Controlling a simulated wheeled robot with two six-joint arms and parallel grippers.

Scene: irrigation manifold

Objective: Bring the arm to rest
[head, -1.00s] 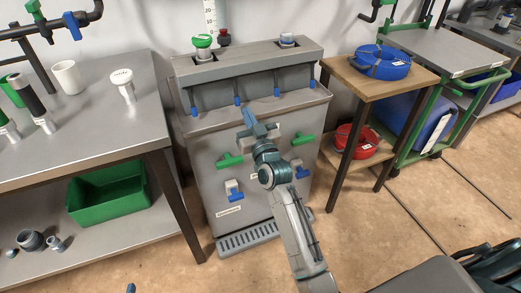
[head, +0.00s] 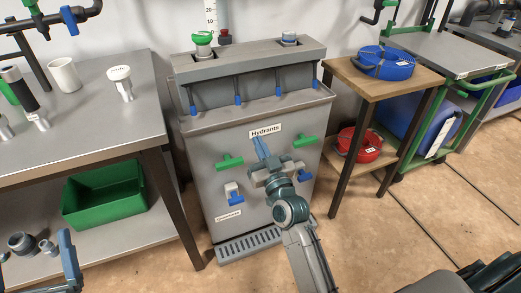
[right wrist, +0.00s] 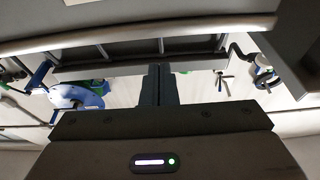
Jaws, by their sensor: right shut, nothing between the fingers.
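My right gripper (head: 260,147) is shut and empty. It is in front of the grey hydrant cabinet (head: 220,140), just below the "Hydrants" label (head: 266,130), with its fingers pointing up. In the right wrist view its two fingers (right wrist: 158,85) are together with nothing between them. Part of my left gripper (head: 68,258) shows at the lower left of the head view, in front of the bench's lower shelf. Its opening cannot be made out.
Green valve handles (head: 229,162) and blue-handled taps (head: 235,193) stick out of the cabinet front near my right gripper. A steel bench (head: 90,125) stands left, with a green bin (head: 105,196) below. A wooden stand (head: 400,75) holds a blue hose coil (head: 383,62).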

